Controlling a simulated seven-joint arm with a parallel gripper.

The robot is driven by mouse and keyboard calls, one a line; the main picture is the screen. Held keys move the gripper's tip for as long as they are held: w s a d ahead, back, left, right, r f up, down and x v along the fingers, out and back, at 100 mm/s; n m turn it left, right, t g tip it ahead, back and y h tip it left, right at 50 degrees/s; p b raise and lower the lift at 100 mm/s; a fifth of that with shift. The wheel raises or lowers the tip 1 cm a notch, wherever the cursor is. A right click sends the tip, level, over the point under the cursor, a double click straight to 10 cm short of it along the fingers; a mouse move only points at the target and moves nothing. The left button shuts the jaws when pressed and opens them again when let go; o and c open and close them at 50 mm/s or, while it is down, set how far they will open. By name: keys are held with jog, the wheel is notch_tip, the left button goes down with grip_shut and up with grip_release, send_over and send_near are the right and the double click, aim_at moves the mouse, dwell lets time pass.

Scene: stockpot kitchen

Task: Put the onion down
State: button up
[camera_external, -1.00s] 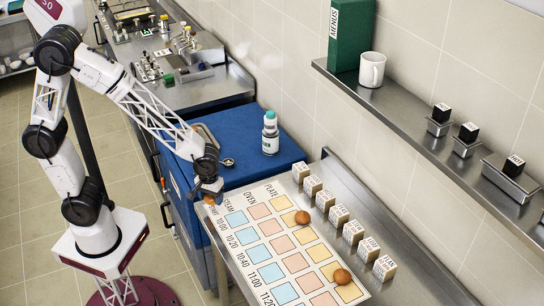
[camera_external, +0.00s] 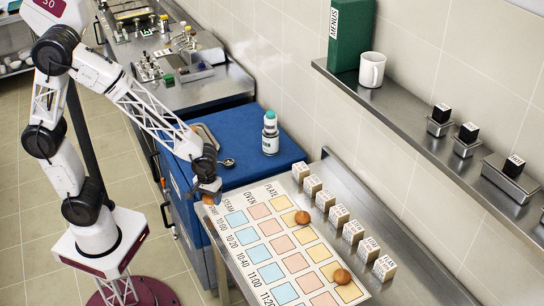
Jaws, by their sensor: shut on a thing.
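Two similar brown round things lie on the chart's yellow column, one at the upper right (camera_external: 302,217) and one at the lower right (camera_external: 342,276).
A row of labelled blocks (camera_external: 352,232) stands along the chart's right side. A blue-topped cabinet (camera_external: 245,165) with a white, green-capped bottle (camera_external: 270,133) is behind my gripper. A wall shelf (camera_external: 410,105) holds a mug (camera_external: 371,70). The blue and pink cells are clear.

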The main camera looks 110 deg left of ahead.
aim_at(254, 131)
jog(key=shift+n, duration=0.9)
jog(key=a, duration=0.7)
jog(key=w+a, duration=0.1)
jog(key=a, duration=0.3)
jog(key=shift+a, duration=0.1)
jog(key=shift+n, duration=0.8)
jog(key=a, duration=0.3)
jog(key=s+a, duration=0.1)
jog(key=a, duration=0.7)
jog(key=shift+s+a+f, duration=0.25)
jog(key=shift+s, duration=0.05)
jog(key=shift+n, duration=0.9)
jog(key=s+a, duration=0.1)
jog(key=a, duration=0.2)
jog(key=s+a, duration=0.2)
jog(key=a, duration=0.2)
jog(key=s+a+f, duration=0.1)
jog(key=a, duration=0.3)
jog(key=shift+s+a, duration=0.15)
jog(key=shift+a, duration=0.1)
jog(key=shift+n, duration=0.8)
jog(key=s+a, duration=0.2)
jog(key=a, duration=0.1)
jog(key=s+a, duration=0.2)
jog(key=a, duration=0.2)
jog(key=s+a+f, duration=0.1)
jog(key=s+a, duration=0.1)
jog(key=a, duration=0.2)
jog(key=shift+s, duration=0.4)
